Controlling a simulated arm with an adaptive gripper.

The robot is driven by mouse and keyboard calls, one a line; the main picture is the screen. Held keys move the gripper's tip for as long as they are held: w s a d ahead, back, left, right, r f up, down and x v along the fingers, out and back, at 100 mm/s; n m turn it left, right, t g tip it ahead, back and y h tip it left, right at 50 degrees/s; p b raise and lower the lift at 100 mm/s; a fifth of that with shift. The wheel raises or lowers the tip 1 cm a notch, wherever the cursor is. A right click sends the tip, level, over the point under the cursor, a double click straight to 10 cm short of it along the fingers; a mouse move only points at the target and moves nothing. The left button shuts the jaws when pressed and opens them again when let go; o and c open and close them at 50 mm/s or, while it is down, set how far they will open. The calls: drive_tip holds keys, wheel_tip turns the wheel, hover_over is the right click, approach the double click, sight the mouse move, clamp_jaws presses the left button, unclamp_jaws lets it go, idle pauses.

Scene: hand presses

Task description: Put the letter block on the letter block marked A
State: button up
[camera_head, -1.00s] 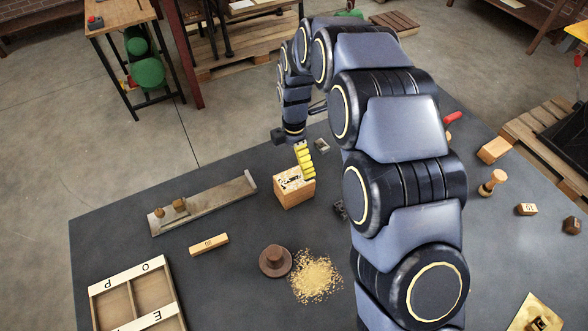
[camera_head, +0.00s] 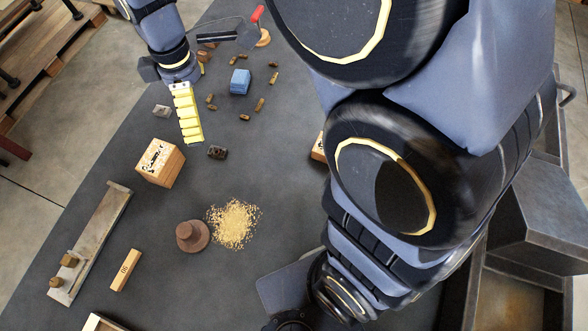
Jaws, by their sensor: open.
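A light wooden block (camera_head: 160,163) with black marks on its top stands left of centre on the dark table. A second wooden block (camera_head: 318,147) with black marks is mostly hidden behind my arm. I cannot read an A on either. My gripper (camera_head: 190,138) hangs at the upper left, fingers pointing down. One yellow ribbed finger shows and the other is hidden behind it. The gripper is open, with nothing seen in it. Its fingertip appears a little above and right of the left block in the picture, apart from it; its height is unclear.
A small dark piece (camera_head: 217,152) and a grey piece (camera_head: 162,110) lie near the gripper. A blue block (camera_head: 240,81) and several small brown pieces lie beyond. A brown knob (camera_head: 192,236), a grain pile (camera_head: 234,224), a numbered stick (camera_head: 125,270) and a metal tray (camera_head: 100,235) lie nearer.

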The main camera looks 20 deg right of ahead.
drive_tip(key=s+d+r+m, duration=0.1)
drive_tip(key=s+d+m, duration=0.4)
drive_tip(key=s+m, duration=0.2)
drive_tip(key=s+d+r+m, duration=0.2)
drive_tip(key=s+d+m, duration=0.2)
drive_tip(key=s+m, duration=0.4)
drive_tip(key=s, duration=0.3)
drive_tip(key=shift+s+d+r+g, duration=0.2)
drive_tip(key=shift+s+d+g, duration=0.1)
drive_tip(key=shift+d+g, duration=0.1)
